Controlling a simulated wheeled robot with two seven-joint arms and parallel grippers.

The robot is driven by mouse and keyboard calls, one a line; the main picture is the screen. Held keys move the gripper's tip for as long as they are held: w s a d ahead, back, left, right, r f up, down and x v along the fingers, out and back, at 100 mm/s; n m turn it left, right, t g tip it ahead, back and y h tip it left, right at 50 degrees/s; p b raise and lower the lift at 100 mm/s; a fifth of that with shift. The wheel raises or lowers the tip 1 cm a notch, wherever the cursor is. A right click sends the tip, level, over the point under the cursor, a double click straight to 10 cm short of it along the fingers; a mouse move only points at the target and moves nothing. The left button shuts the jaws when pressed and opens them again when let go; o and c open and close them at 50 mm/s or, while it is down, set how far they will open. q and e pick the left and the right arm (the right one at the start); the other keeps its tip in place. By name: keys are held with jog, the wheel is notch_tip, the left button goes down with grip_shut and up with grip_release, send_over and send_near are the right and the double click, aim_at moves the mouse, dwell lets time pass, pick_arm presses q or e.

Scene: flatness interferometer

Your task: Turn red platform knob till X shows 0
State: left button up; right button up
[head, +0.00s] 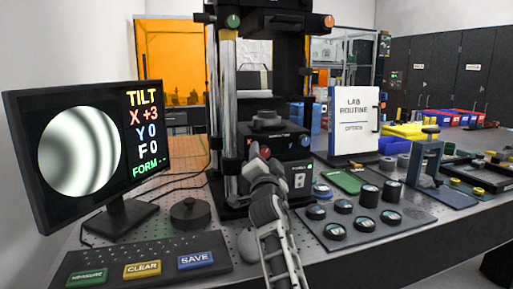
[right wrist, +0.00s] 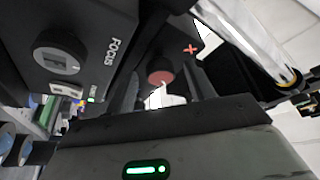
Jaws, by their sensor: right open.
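The monitor (head: 85,150) at the left of the head view reads TILT, X +3, Y 0, F 0, beside a round image of dark and light curved bands. The red platform knob (right wrist: 160,77) is on the dark instrument, near a red X mark (right wrist: 191,49); in the head view a little red (head: 265,152) shows just beyond my gripper. My right gripper (head: 257,160) is open and empty in front of the knob, which appears between its dark fingers in the right wrist view. I cannot tell whether they touch it. My left gripper is not in view.
A FOCUS knob (right wrist: 60,60) is close by at the left of the right wrist view. A tray of round optics (head: 365,222) lies right of my right arm. A button panel (head: 145,265) and a dark round weight (head: 190,213) are to its left.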

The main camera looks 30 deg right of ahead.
jog(key=shift+w+d+r, duration=0.15)
jog(key=shift+w+d, duration=0.2)
jog(key=shift+w, duration=0.1)
jog(key=c, duration=1)
jog(key=shift+n, duration=0.4)
jog(key=shift+n+t+y+b, duration=0.4)
jog(key=shift+n+t+y, duration=0.15)
jog(key=shift+n, duration=0.65)
jog(key=shift+d+n+t+y+p, duration=0.1)
jog(key=shift+n+t+y+p, duration=0.35)
jog(key=shift+n, duration=1.15)
jog(key=shift+n+t+y+p, duration=0.1)
jog(key=shift+n+t+y, duration=0.55)
jog(key=shift+n, duration=0.95)
jog(key=shift+y, duration=0.35)
